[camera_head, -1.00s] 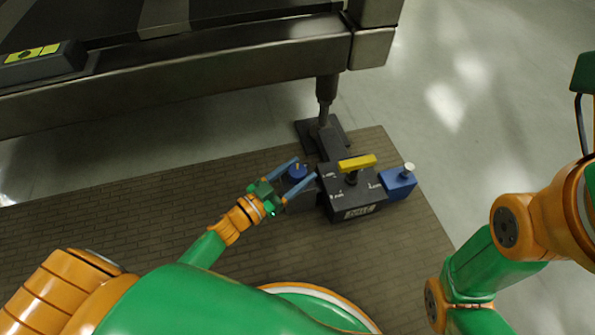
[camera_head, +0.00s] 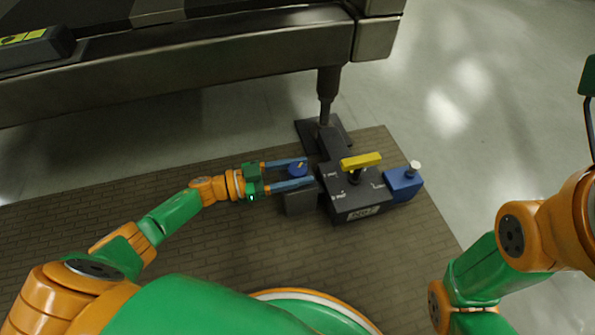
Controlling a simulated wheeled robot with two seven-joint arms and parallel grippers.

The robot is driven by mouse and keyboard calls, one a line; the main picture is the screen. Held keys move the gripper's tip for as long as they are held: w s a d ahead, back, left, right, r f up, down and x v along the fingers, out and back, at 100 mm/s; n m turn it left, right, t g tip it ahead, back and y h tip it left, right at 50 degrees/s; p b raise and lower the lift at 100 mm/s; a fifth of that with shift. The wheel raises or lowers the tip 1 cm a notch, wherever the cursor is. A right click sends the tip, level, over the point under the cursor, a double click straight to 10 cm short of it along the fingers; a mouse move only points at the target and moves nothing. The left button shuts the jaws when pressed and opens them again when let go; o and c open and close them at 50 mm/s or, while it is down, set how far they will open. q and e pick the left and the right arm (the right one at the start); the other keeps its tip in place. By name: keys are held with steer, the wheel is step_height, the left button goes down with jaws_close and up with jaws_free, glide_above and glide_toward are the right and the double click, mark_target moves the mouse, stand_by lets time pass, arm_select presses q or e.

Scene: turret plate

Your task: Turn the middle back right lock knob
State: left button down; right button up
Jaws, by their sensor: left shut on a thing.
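A dark box (camera_head: 335,207) stands on the floor mat with a yellow bar handle (camera_head: 361,160) on its top. A round blue knob (camera_head: 297,168) with a small pale mark sits at the box's left side, above a dark block. My left gripper (camera_head: 308,171) reaches in from the left, its two blue fingers on the far and near sides of this knob, shut on it. A blue block (camera_head: 404,187) with a pale knob (camera_head: 414,167) on top is at the box's right side. At the right edge only part of my right arm's end shows, so its jaw state is unclear.
A large dark metal frame (camera_head: 200,75) overhangs the back left, with a leg (camera_head: 327,90) and foot plate just behind the box. The brick-patterned mat (camera_head: 255,240) is bare in front of the box. Grey floor (camera_head: 460,110) lies open to the right.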

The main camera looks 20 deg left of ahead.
arm_select(q)
steer(key=shift+c, duration=1.3)
jaws_free()
steer(key=p+v, duration=0.1)
steer(key=v, duration=0.6)
steer(key=shift+p, duration=0.4)
